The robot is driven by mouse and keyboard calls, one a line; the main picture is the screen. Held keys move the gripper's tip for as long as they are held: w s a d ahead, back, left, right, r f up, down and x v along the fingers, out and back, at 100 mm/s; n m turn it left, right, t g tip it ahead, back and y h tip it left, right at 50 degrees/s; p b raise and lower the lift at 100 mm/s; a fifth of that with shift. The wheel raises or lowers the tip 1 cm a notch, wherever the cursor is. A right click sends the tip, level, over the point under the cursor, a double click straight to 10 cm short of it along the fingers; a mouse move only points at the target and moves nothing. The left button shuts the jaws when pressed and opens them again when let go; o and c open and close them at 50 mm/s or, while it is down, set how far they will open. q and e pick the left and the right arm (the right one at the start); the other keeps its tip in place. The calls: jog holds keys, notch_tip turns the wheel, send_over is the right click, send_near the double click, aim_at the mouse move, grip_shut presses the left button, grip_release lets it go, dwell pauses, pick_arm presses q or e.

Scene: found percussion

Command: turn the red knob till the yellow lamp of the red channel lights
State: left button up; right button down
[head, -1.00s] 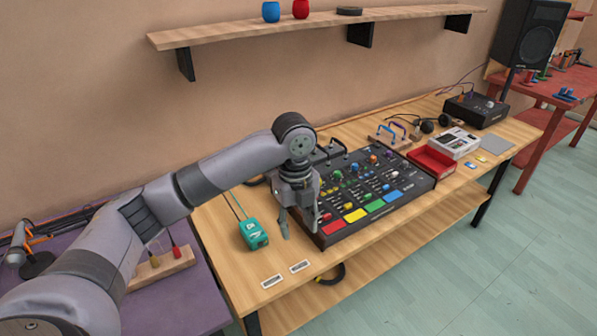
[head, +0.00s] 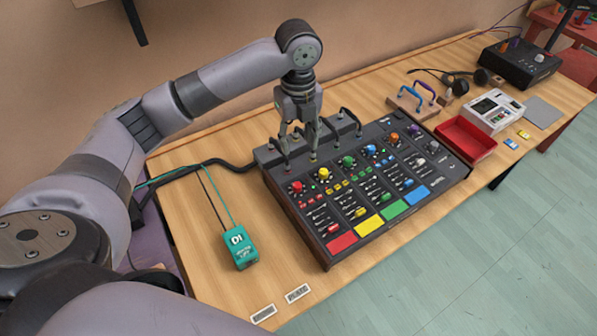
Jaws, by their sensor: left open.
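The black mixer (head: 296,221) lies on the wooden table, with a column of controls for each colour. The red knob (head: 296,187) is at the top of the leftmost channel, above the red pad (head: 341,243). The yellow knob (head: 323,174) is to its right. My left gripper (head: 300,158) points down over the mixer's back left part, open and empty. Its fingertips appear just behind the red and yellow knobs, and I see no contact with the red knob. The red channel's lamp is too small to make out lit or unlit. My right gripper is out of view.
Cables and plugs rise along the mixer's back edge (head: 345,124) beside my gripper. A teal DI box (head: 240,248) with a cord stands left of the mixer. A red tray (head: 466,140) is at the right. The table front left is mostly clear.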

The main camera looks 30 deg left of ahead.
pick_arm(q)
notch_tip(320, 180, down, 3)
jog(key=p, duration=0.2)
send_over(297, 184)
notch_tip(297, 184, down, 8)
jog(key=shift+f, duration=0.1)
notch_tip(297, 184, down, 4)
jog(key=shift+r, duration=0.2)
jog(key=shift+f, duration=0.6)
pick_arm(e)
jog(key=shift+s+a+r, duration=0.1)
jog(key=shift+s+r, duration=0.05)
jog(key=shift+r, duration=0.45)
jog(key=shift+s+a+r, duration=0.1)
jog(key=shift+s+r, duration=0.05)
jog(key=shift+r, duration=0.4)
pick_arm(q)
jog(key=shift+c, duration=0.5)
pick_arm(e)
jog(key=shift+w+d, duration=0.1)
pick_arm(q)
jog(key=c, duration=0.4)
grip_shut()
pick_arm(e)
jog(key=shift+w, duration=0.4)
